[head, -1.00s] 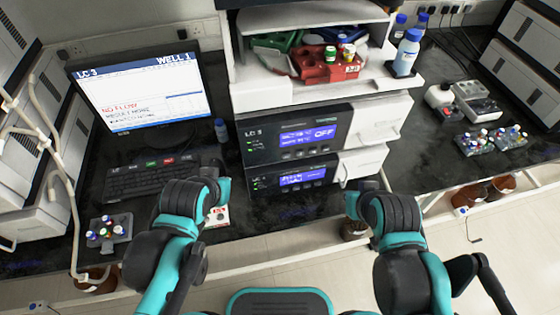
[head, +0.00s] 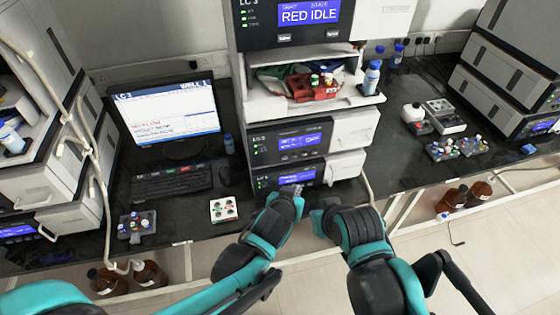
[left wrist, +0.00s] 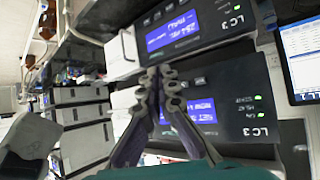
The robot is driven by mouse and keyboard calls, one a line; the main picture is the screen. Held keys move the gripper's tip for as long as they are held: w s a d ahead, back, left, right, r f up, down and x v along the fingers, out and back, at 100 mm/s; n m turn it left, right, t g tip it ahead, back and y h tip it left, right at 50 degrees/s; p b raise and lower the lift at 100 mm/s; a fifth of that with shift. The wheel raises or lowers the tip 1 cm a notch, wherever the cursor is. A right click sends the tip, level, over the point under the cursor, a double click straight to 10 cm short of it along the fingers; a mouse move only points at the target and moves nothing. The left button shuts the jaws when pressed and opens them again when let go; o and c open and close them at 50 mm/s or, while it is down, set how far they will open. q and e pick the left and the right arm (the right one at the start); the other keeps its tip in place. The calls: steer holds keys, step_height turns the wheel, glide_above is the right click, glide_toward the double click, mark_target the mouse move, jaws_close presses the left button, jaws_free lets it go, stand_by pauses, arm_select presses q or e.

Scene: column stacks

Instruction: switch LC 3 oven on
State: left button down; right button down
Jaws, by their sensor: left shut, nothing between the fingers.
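The LC 3 stack stands in the middle of the head view. Its upper blue-screen module (head: 290,143) has small text I cannot read surely; a second module (head: 290,177) sits directly below. No oven label is legible. My left gripper (head: 298,189) is shut and empty in front of the lower module. The left wrist view is upside down: the left fingertips (left wrist: 165,72) show near the seam between the upper module (left wrist: 225,117) and lower module (left wrist: 205,25). Contact cannot be told. My right gripper (head: 318,217) is beside the left, its fingers unclear.
A top module (head: 308,14) reads RED IDLE. Below it a tray holds a red rack (head: 313,88); a blue-capped bottle (head: 371,78) stands beside it. A monitor (head: 168,115) and keyboard (head: 172,184) are left, vial racks (head: 458,148) right. White doors flank the modules' right side.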

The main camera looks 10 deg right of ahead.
arm_select(q)
steer(key=shift+w, duration=0.15)
glide_toward(288, 160)
steer(key=shift+w+d+f+b, duration=0.1)
steer(key=shift+w+d+f, duration=0.3)
steer(key=shift+f, duration=0.2)
steer(key=shift+w+d+f+b, duration=0.15)
steer(key=shift+w+d+f, duration=0.15)
steer(key=shift+f, duration=0.3)
steer(key=shift+w+d+f+b, duration=0.1)
steer(key=shift+w+d+f, duration=0.2)
steer(key=shift+w+f, duration=0.25)
stand_by(0.3)
steer(key=shift+w, duration=0.3)
steer(key=shift+w, duration=0.4)
stand_by(0.7)
steer(key=shift+s, duration=0.85)
